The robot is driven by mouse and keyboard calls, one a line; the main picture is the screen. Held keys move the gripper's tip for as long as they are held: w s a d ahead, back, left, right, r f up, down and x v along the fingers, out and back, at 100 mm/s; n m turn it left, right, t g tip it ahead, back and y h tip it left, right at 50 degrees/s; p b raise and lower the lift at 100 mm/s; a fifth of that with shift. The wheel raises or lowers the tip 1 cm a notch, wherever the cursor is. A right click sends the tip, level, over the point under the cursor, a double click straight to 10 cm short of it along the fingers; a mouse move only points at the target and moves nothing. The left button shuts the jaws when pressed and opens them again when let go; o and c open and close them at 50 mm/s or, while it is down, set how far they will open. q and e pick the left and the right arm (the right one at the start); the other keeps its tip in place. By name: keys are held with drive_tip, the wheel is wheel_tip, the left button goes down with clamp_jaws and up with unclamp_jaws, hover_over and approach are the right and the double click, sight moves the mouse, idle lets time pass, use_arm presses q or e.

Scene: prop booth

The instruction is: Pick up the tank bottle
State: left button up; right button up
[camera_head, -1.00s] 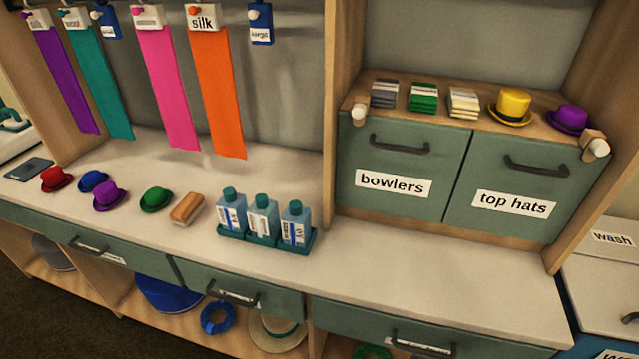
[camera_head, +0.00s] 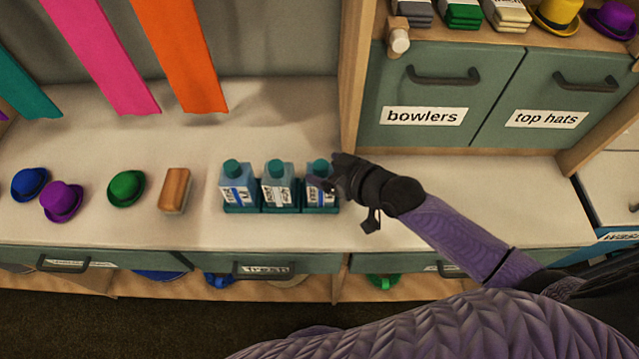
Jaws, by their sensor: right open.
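Three blue-grey bottles with teal caps stand upright in a row in a teal tray (camera_head: 262,209) on the white counter: a left bottle (camera_head: 235,181), a middle bottle (camera_head: 276,184) and a right bottle (camera_head: 316,190). Their white labels are too blurred to tell which is the tank bottle. My right gripper (camera_head: 335,181) is open at the right bottle and hides part of its right side. I cannot tell whether it touches the bottle. My left gripper is not in view.
A wooden brush or block (camera_head: 174,190) and a green bowler hat (camera_head: 127,188) sit left of the tray. A wooden upright (camera_head: 355,85) and the bowlers door (camera_head: 425,110) rise behind my right arm. The counter to the right is clear.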

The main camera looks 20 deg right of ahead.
drive_tip(key=shift+x, duration=1.2)
clamp_jaws()
idle(0.4)
